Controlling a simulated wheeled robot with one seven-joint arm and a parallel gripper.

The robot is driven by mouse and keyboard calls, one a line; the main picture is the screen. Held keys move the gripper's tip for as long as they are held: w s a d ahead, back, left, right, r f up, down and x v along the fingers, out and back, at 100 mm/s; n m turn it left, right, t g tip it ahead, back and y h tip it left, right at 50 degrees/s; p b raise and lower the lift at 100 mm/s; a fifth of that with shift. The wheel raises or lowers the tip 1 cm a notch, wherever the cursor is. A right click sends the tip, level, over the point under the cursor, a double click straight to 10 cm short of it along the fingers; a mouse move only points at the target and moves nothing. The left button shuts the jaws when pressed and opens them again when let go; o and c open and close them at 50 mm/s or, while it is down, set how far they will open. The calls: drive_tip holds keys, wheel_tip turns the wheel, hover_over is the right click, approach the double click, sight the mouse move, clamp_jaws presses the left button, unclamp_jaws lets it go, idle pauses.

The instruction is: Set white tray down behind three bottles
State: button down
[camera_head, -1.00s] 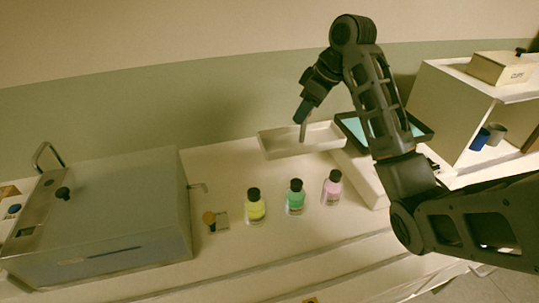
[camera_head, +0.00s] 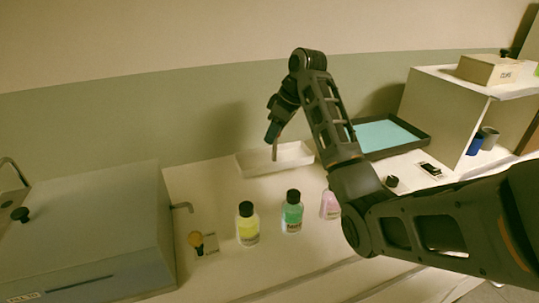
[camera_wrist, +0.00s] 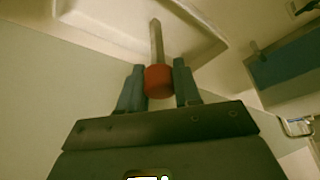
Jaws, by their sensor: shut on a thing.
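The white tray (camera_head: 258,168) is behind the row of three bottles in the head view, near the wall side of the counter. Whether its underside touches the counter I cannot tell. My gripper (camera_head: 275,138) is above the tray, pointing down. In the wrist view my gripper (camera_wrist: 159,82) is shut on a red grip on a metal rod (camera_wrist: 156,40) that reaches to the white tray (camera_wrist: 150,12). The yellow bottle (camera_head: 248,228) and green bottle (camera_head: 292,215) stand upright with black caps. The pink bottle (camera_head: 328,205) is partly hidden by my arm.
A large grey box (camera_head: 90,235) stands at the left. A dark tray with a teal inside (camera_head: 390,134) lies at the right, beside a white shelf (camera_head: 437,110). A small amber-knobbed item (camera_head: 197,241) lies left of the yellow bottle.

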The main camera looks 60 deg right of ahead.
sight(267, 150)
drive_tip(key=w+d+f, duration=0.2)
drive_tip(key=w, duration=0.1)
wheel_tip(267, 150, down, 4)
drive_tip(key=shift+f+p, duration=0.1)
drive_tip(key=shift+p, duration=0.2)
drive_tip(key=c, duration=0.8)
unclamp_jaws()
drive_tip(key=v, duration=1.2)
drive_tip(key=shift+p, duration=0.3)
